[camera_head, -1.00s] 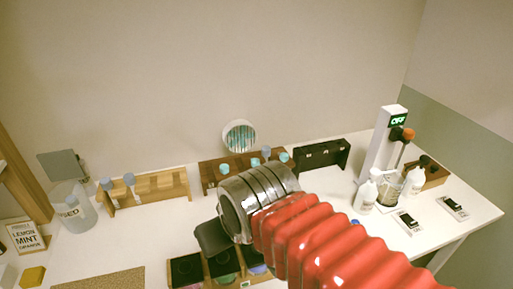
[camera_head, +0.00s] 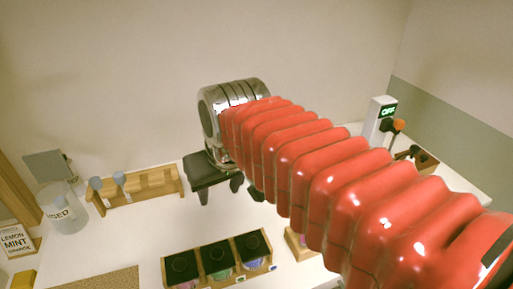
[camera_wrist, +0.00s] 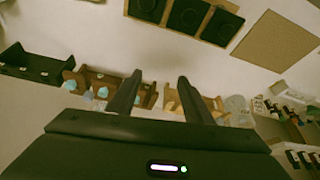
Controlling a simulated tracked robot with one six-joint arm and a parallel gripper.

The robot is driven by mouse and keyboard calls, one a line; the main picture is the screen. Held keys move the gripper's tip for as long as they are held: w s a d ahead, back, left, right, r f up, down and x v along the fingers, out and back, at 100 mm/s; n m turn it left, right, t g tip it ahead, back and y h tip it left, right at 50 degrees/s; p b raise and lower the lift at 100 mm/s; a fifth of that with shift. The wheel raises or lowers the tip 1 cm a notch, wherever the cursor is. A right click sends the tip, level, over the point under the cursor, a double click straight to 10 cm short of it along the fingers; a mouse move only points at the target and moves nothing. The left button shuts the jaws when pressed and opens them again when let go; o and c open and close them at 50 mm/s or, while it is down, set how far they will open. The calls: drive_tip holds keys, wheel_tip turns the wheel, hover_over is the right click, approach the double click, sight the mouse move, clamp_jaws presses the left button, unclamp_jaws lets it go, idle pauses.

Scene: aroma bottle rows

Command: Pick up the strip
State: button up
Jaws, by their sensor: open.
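I cannot make out a loose strip in either view now. My gripper (camera_wrist: 160,80) is open and empty, its two dark fingers apart in the wrist view. In the head view my gripper (camera_head: 238,185) hangs over the table behind the three-compartment box, with its fingers mostly hidden by my red arm. In the wrist view the fingers overlap the brown rack (camera_wrist: 88,76) of blue-capped bottles and the pale wooden rack (camera_wrist: 214,104). The round holder with teal strips at the back wall is hidden behind my arm.
A box with black-lidded compartments (camera_head: 164,272) stands at the front. The pale rack (camera_head: 155,186) with two bottles, a jar marked USED (camera_head: 68,212) and a cork mat (camera_head: 105,281) are left. A device reading OFF (camera_head: 378,115) stands right. A black rack (camera_wrist: 32,66) shows in the wrist view.

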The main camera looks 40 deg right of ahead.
drive_tip(key=w+d+r+m+g, duration=0.1)
drive_tip(key=w+d+r+m, duration=0.1)
drive_tip(key=w+d, duration=0.7)
drive_tip(key=w+d+r+m+g, duration=0.2)
drive_tip(key=w+d+r, duration=0.2)
drive_tip(key=w+d, duration=0.5)
drive_tip(key=d, duration=0.4)
drive_tip(key=shift+d+g, duration=0.15)
drive_tip(key=shift+g, duration=0.15)
drive_tip(key=shift+w+d+f, duration=0.1)
drive_tip(key=shift+w+f, duration=0.05)
drive_tip(key=shift+f, duration=1.3)
drive_tip(key=shift+w+d+f, duration=0.1)
drive_tip(key=shift+w+f, duration=0.1)
drive_tip(key=shift+f, duration=1.2)
drive_tip(key=shift+w+f, duration=0.15)
drive_tip(key=shift+f, duration=1.3)
drive_tip(key=shift+w+d+f, duration=0.15)
drive_tip(key=shift+f, duration=1.15)
drive_tip(key=shift+w+d+f, duration=0.1)
drive_tip(key=shift+f, duration=1.2)
drive_tip(key=shift+c, duration=0.3)
